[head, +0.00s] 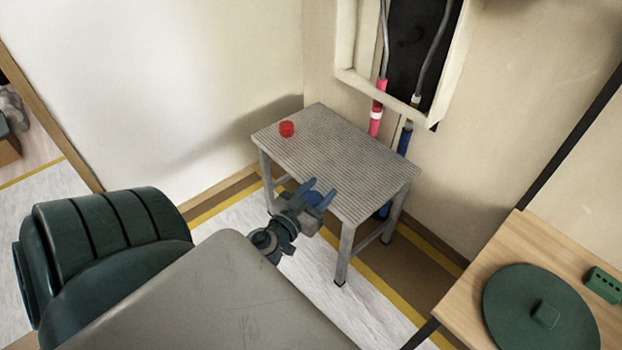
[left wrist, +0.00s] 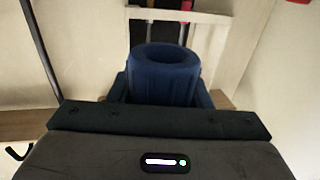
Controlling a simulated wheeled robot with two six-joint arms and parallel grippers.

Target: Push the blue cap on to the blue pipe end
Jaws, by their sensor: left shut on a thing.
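My left gripper (head: 318,193) is shut on the blue cap (head: 313,198), near the front edge of the metal table. In the left wrist view the blue cap (left wrist: 165,82) sits between the fingers with its round opening facing up. The blue pipe (head: 404,141) hangs from the wall opening behind the table, apart from the cap. Its lower part is hidden by the tabletop; a blue piece (head: 383,211) shows below the table's right edge, but I cannot tell whether it is the pipe end. My right gripper is not in view.
A red cap (head: 287,129) stands on the ribbed metal table (head: 345,155). A red pipe (head: 376,118) hangs beside the blue one under the wall frame (head: 385,88). A wooden bench (head: 470,300) with a green disc (head: 530,320) is at lower right. Most of the tabletop is clear.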

